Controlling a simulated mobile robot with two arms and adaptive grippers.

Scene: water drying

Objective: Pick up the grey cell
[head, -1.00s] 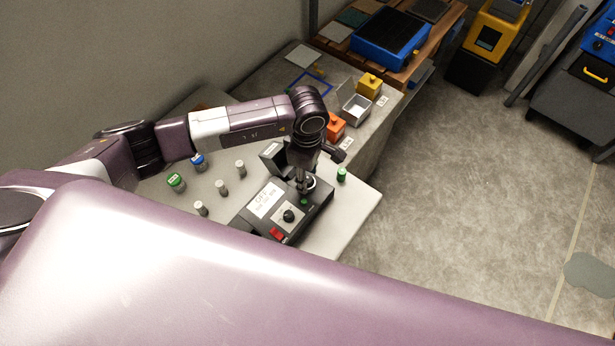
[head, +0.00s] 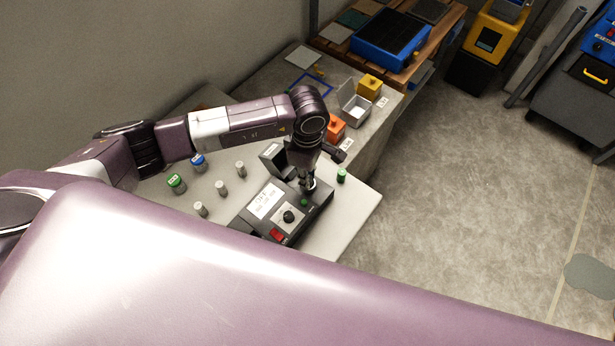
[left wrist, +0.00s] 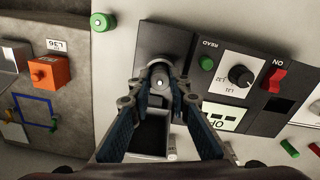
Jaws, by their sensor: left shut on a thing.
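My left gripper (head: 309,185) points down over the dark instrument (head: 262,224) on the pale bench. In the left wrist view the fingertips (left wrist: 160,84) are closed together on a small grey, round-topped piece, the grey cell (left wrist: 160,82), at the instrument's round well. The fingers hide most of the cell, so I cannot tell how deep it sits in the well. The instrument's panel has a black knob (left wrist: 240,75), a red switch (left wrist: 273,79) and a green button (left wrist: 207,63). My right gripper is not in view.
Grey-capped vials (head: 221,187), a green-capped vial (head: 176,182) and a blue-capped one (head: 198,161) stand left of the instrument. Another green-topped piece (head: 341,175) stands right. Behind are an orange block (head: 336,130), an open metal box (head: 356,108) and a yellow block (head: 369,86).

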